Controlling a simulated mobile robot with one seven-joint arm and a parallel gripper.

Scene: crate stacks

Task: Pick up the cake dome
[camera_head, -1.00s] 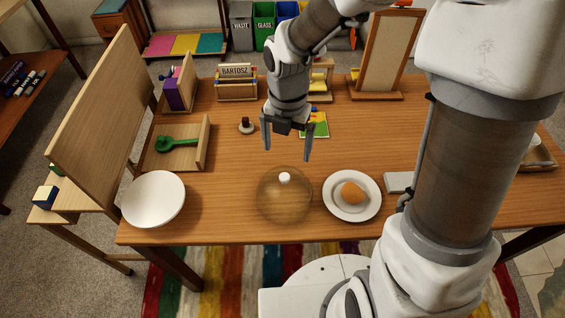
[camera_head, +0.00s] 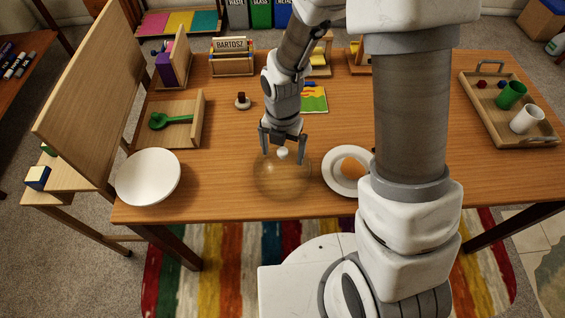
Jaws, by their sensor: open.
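The cake dome (camera_head: 282,180) is a clear, brownish see-through dome with a white knob (camera_head: 282,153) on top. It stands on the wooden table near the front edge. My gripper (camera_head: 283,157) is open, pointing down, with one finger on each side of the knob as seen from here. I cannot tell whether the fingers touch the knob or how far they are above the dome.
A white plate (camera_head: 334,182) with an orange-brown bun (camera_head: 355,167) stands close right of the dome. A white bowl (camera_head: 148,177) is at the left. A wooden tray (camera_head: 485,112) with cups is at the right. The table (camera_head: 225,183) between bowl and dome is clear.

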